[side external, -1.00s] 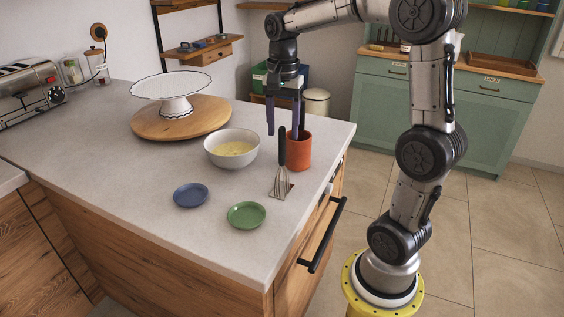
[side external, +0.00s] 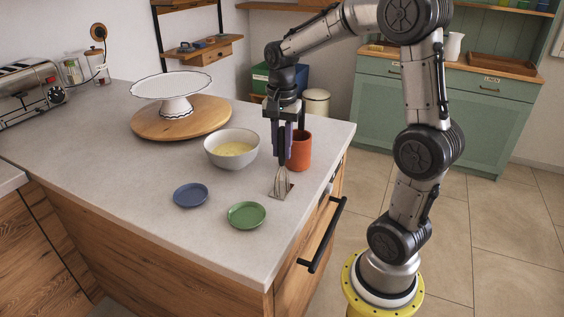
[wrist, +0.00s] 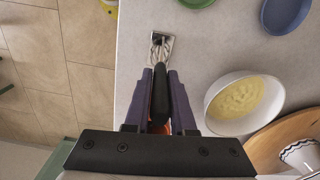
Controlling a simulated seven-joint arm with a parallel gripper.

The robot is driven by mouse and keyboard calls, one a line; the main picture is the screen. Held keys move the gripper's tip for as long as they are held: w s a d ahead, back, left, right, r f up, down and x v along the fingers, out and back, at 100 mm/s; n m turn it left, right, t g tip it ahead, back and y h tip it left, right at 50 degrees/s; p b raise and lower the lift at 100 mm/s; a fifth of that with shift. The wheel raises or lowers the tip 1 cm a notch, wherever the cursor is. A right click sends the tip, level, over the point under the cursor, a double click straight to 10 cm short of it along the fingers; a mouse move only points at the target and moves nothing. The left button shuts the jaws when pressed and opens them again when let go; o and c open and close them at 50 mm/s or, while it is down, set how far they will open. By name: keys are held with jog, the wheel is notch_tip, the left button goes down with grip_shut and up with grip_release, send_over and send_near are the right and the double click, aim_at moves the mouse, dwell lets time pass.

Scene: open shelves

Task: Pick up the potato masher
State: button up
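The potato masher has a black handle (wrist: 160,95) and a silver wire head (side external: 281,184). It stands upright near the counter's right edge, with its flat foot on the counter or just above it; I cannot tell which. My gripper (side external: 283,150) points straight down over it. In the wrist view, the two purple fingers of my gripper (wrist: 161,75) lie close against both sides of the handle with no clear gap, so it looks shut on the masher. The fingers hide part of the handle in the side view.
An orange-red crock (side external: 301,150) stands right behind my gripper. A white bowl of yellow food (side external: 232,163) is close on the left. A green plate (side external: 246,215) and a blue plate (side external: 190,195) lie nearer the front. A cake stand (side external: 172,88) on a round board stands farther back.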

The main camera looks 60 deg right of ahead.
grip_shut()
jog(key=shift+r, duration=0.1)
